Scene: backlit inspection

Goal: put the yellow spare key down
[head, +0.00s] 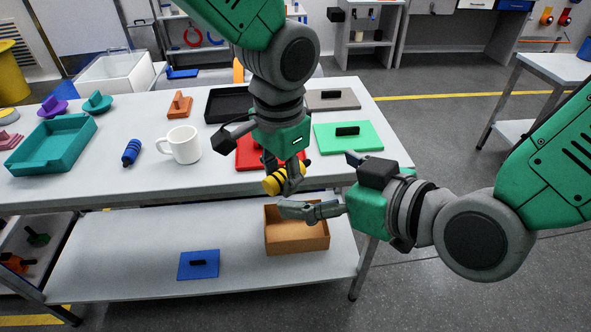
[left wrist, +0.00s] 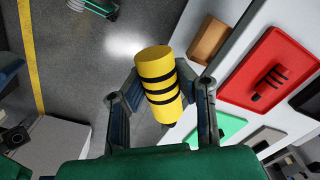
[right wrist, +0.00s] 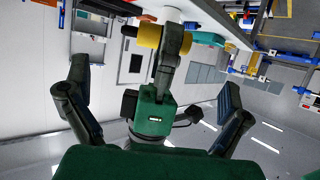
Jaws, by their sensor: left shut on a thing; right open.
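The yellow spare key (head: 276,183) is a yellow cylinder with black bands. My left gripper (head: 290,178) is shut on it and holds it tilted, in front of the table's near edge in the head view. In the left wrist view the key (left wrist: 156,75) sits between both fingers, with grey floor beyond it. My right gripper (head: 300,208) is open and empty, just below and right of the key in the head view. The right wrist view shows its fingers spread, with the key (right wrist: 150,36) and left gripper beyond them.
The table (head: 225,165) carries a red tray (left wrist: 248,52) with a red banded cylinder (left wrist: 271,84), a green board (head: 365,142), a white mug (head: 183,146), a blue banded cylinder (head: 131,152) and a teal tray (head: 50,150). A brown box (head: 300,240) stands on the lower shelf.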

